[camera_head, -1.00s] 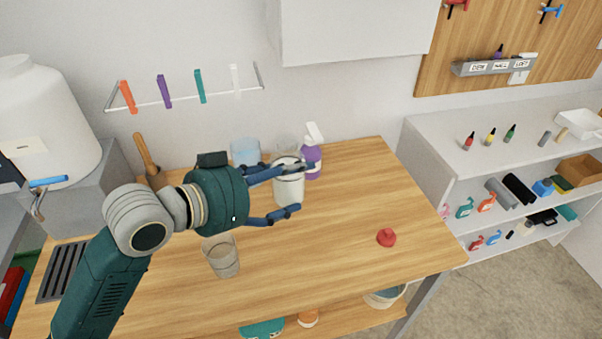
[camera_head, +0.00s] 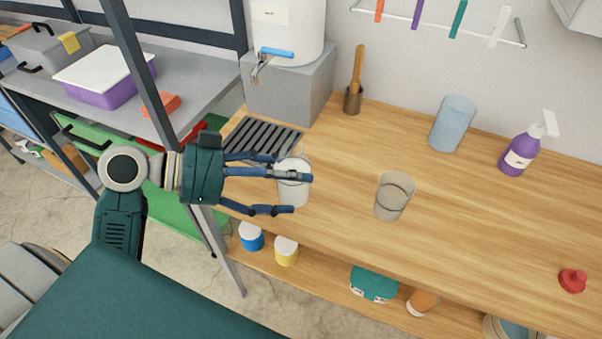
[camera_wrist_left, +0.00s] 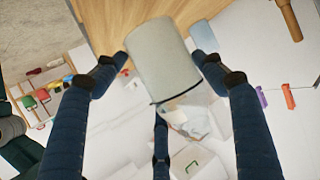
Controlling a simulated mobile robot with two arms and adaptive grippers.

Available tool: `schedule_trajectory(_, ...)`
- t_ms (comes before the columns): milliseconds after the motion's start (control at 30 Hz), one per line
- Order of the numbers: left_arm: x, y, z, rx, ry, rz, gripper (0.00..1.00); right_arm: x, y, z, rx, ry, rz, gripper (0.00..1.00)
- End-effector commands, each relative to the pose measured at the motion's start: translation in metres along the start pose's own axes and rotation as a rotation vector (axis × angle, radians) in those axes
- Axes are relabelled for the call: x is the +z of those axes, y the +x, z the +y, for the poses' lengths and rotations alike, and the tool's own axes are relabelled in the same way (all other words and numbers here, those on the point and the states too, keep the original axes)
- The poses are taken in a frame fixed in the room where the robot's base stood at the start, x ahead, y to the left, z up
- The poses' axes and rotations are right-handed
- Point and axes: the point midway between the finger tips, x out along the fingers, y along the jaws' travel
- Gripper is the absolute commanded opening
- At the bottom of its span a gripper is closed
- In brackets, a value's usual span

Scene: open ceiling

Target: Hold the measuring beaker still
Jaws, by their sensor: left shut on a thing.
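The measuring beaker (camera_head: 293,188) is a clear vessel with pale white contents, upright at the front left of the wooden bench in the head view. My left gripper (camera_head: 296,194) is shut on it, with dark blue fingers around its sides. In the left wrist view the beaker (camera_wrist_left: 164,60) shows as a pale grey cylinder between the fingers, with a clear part by a dark rim. Whether its base is touching the bench or raised cannot be told. My right gripper is not in view.
A clear glass (camera_head: 394,196) stands to the right of the beaker. A bluish vessel (camera_head: 452,124), a purple spray bottle (camera_head: 518,155) and a red knob-like object (camera_head: 572,281) stand further right. A drain grate (camera_head: 262,139) and a white tank with a tap (camera_head: 290,30) are behind.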

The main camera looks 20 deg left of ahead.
Motion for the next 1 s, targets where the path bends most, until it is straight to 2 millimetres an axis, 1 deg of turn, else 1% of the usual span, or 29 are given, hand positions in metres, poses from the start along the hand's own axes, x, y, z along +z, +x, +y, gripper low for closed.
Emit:
schedule_trajectory(267, -0.001, 0.000, 0.000, 0.000, 0.001, 0.002, 0.33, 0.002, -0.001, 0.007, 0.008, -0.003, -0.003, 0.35)
schedule_trajectory(433, -0.004, 0.009, 0.008, 0.002, 0.001, 0.000, 0.33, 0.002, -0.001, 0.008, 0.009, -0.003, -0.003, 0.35)
schedule_trajectory(567, -0.013, 0.027, 0.023, 0.004, 0.001, 0.002, 0.33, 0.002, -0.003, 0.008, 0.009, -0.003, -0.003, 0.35)
schedule_trajectory(700, -0.023, 0.052, 0.043, 0.005, -0.002, 0.001, 0.33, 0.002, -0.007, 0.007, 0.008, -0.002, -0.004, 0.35)
schedule_trajectory(1000, -0.044, 0.100, 0.083, 0.007, -0.007, 0.002, 0.33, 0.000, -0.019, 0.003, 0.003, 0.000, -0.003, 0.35)
